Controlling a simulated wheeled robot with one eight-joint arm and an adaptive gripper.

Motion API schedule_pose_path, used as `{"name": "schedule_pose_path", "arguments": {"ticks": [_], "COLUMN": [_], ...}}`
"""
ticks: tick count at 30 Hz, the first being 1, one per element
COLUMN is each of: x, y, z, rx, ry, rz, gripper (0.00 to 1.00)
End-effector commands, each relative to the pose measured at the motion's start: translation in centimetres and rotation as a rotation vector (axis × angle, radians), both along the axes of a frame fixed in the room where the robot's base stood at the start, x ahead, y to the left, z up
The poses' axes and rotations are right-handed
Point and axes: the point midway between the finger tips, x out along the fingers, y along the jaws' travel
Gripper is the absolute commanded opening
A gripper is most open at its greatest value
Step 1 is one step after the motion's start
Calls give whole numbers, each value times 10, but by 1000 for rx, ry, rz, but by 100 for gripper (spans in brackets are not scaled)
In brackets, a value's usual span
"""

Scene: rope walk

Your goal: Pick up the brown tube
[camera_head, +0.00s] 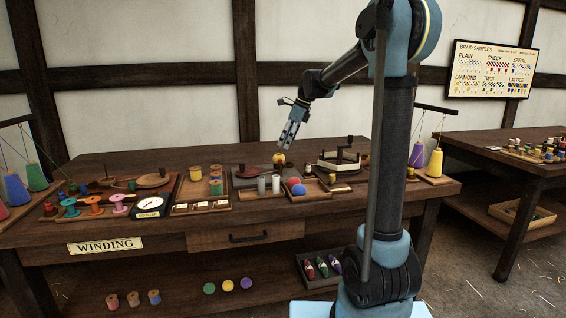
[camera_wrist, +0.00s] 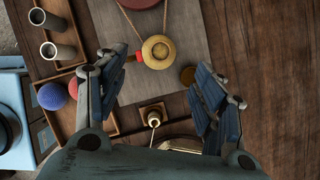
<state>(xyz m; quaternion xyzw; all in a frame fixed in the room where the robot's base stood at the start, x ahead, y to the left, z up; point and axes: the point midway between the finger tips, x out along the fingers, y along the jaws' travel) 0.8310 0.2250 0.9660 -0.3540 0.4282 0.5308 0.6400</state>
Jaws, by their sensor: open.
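Two short tubes stand upright in a wooden tray on the bench. In the head view they look pale grey: the left one (camera_head: 261,185) and the right one (camera_head: 276,184). I cannot tell which, if either, is the brown tube. My gripper (camera_head: 287,143) is open and empty, pointing down above the bench. In the wrist view its fingers (camera_wrist: 158,72) spread over a round yellow piece (camera_wrist: 157,51), with the tubes outside them to the left.
Blue and red balls (camera_head: 296,188) lie beside the tubes. A small square brown piece with a pale centre (camera_wrist: 153,115) lies below the yellow piece. A wooden frame with a crank (camera_head: 340,160) stands to the right. Spools and a dial (camera_head: 150,207) crowd the bench's left.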

Motion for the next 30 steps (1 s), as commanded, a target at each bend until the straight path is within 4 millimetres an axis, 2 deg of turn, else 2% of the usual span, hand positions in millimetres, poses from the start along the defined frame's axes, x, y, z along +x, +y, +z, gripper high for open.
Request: {"name": "schedule_pose_path", "arguments": {"ticks": [3, 13, 22, 29, 30], "x": [1, 4, 10, 9, 9], "y": [5, 14, 31, 32, 32], "z": [-12, -27, -60, -62, -62], "rx": [0, 0, 0, 0, 0], "ry": [0, 0, -1, -1, -1], "rz": [1, 1, 1, 0, 0], "gripper": [63, 63, 63, 63, 58]}}
